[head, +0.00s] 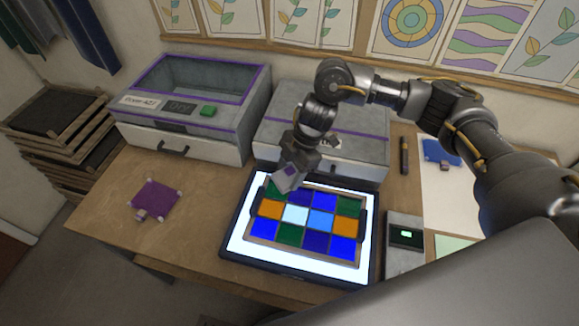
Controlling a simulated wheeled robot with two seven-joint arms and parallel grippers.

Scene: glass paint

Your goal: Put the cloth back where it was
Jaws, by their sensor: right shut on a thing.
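My right gripper (299,160) reaches down over the upper left part of the light panel and is shut on a small pale grey piece with a purple patch (288,179). This piece looks like the cloth, but it is too small to be certain. It hangs tilted by the upper left corner of the framed glass grid; whether it touches the glass I cannot tell. A flat purple square (155,196) with pale corners and a small grey tab lies on the table at left. A similar blue square (441,152) lies at right. My left gripper is out of view.
The lit panel (240,245) bears a frame of green, blue and orange panes. A grey glass-topped box (190,95) and a lower grey case (345,130) stand behind. A small device (405,237) is at right. Bare wood (205,215) lies between purple square and panel.

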